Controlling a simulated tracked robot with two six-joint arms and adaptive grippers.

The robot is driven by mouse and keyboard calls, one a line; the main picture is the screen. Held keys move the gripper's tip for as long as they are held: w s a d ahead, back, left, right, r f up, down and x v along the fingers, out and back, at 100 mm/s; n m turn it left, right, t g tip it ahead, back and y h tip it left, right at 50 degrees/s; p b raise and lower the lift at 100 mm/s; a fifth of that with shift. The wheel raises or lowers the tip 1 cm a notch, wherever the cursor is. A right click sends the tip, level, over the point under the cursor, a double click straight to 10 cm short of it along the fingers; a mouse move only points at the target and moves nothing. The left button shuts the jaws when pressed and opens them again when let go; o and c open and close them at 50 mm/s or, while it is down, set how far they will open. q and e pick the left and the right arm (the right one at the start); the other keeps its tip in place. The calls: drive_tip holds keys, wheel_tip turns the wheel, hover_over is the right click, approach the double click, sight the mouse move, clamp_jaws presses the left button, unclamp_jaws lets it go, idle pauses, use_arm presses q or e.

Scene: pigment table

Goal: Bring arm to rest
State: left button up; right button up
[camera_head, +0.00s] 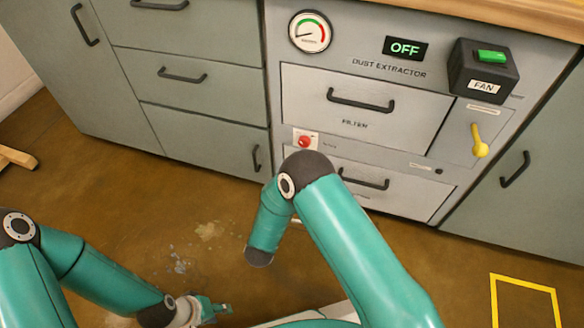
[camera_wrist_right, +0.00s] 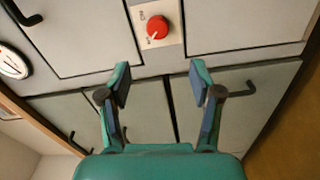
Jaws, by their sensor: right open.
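My right arm rises from the bottom of the head view, bends in front of the dust extractor, and its far section points down; its gripper is hidden there. In the right wrist view my right gripper (camera_wrist_right: 161,82) is open, with nothing between its fingers. The red knob (camera_wrist_right: 157,27) shows beyond the fingertips, apart from them. My left arm comes in at the lower left of the head view. Its gripper (camera_head: 214,310) is low over the floor near the bottom edge, small and partly cut off, so its opening is unclear.
The dust extractor (camera_head: 300,88) has a gauge (camera_head: 310,32), an OFF display (camera_head: 405,48), a fan switch box (camera_head: 482,72) with a green rocker, and a yellow lever (camera_head: 479,140). Grey-green drawers (camera_head: 205,103) stand left of it. A yellow floor outline (camera_head: 524,281) is at lower right.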

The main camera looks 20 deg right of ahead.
drive_tip(key=shift+s, duration=0.1)
idle(0.4)
drive_tip(key=d+m+g+h, duration=0.1)
drive_tip(key=d+m+g, duration=0.1)
drive_tip(key=d, duration=1)
wheel_tip(320, 180, down, 6)
drive_tip(key=s+m+g+y, duration=0.1)
drive_tip(key=s+g+y, duration=0.15)
drive_tip(key=y, duration=0.25)
drive_tip(key=s+a+f+m+g+y, duration=0.3)
drive_tip(key=s+a, duration=0.2)
drive_tip(key=s, duration=0.3)
drive_tip(key=s+a+f+m+g+y, duration=0.2)
drive_tip(key=s+a+g+y, duration=0.15)
drive_tip(key=s, duration=0.45)
drive_tip(key=s+a+f+m+g+y, duration=0.3)
drive_tip(key=s+a+y, duration=0.15)
drive_tip(key=s, duration=0.25)
wheel_tip(320, 180, up, 38)
drive_tip(key=h+p, duration=0.1)
drive_tip(key=p, duration=3.6)
drive_tip(key=shift+s+a+m, duration=0.3)
drive_tip(key=shift+s+a, duration=0.05)
drive_tip(key=shift+a, duration=0.1)
drive_tip(key=shift+f, duration=0.15)
